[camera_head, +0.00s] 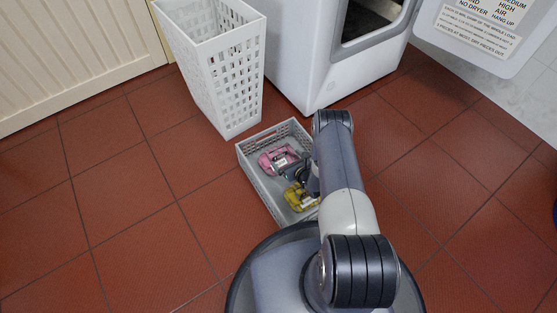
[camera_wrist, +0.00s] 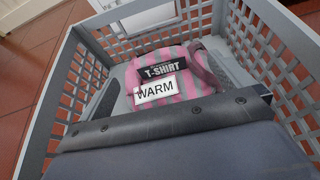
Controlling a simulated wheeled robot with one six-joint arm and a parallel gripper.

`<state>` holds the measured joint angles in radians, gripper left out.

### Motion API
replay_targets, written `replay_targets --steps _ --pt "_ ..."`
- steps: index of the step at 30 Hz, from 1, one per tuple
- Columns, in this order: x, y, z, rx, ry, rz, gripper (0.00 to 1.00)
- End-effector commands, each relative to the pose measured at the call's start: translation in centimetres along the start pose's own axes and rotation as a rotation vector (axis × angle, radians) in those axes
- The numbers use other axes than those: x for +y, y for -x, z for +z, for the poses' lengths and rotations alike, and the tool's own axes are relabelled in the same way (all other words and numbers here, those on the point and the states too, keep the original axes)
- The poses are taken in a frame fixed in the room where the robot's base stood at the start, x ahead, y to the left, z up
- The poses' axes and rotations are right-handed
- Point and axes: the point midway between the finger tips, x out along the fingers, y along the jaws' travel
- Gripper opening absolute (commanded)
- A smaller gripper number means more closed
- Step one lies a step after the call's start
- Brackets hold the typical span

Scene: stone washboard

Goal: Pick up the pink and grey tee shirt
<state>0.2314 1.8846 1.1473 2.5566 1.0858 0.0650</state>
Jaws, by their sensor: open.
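The pink and grey striped tee shirt (camera_wrist: 192,64) lies folded in a grey crate (camera_wrist: 226,20). It carries a black label reading "T-SHIRT" and a white one reading "WARM". In the head view the tee shirt (camera_head: 270,166) is a pink bundle toward the crate's left side. My gripper (camera_head: 312,182) is over the right part of the crate, to the right of the tee shirt and largely hidden by my arm. It is open and does not hold the tee shirt. In the wrist view, a dark edge of my gripper (camera_wrist: 165,122) crosses below the tee shirt and hides the near crate floor.
A yellow item (camera_head: 297,198) lies in the crate near my gripper. The crate's perforated walls (camera_head: 249,170) surround both items. A tall white basket (camera_head: 222,75) stands behind the crate, and a white machine (camera_head: 300,60) behind right. The red tiled floor (camera_head: 120,200) at left is clear.

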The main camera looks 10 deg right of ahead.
Motion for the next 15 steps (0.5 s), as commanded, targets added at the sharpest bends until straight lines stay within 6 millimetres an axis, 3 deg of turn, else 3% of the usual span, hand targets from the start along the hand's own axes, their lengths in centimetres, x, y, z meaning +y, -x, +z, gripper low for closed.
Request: replay_targets --steps 3,10,15 --pt "0.1 -2.0 -0.3 -0.002 0.003 0.002 1.00" --pt "0.1 -3.7 -0.4 -0.001 0.001 0.001 1.00" --pt "0.3 -6.1 -1.1 -0.002 0.001 0.001 1.00"
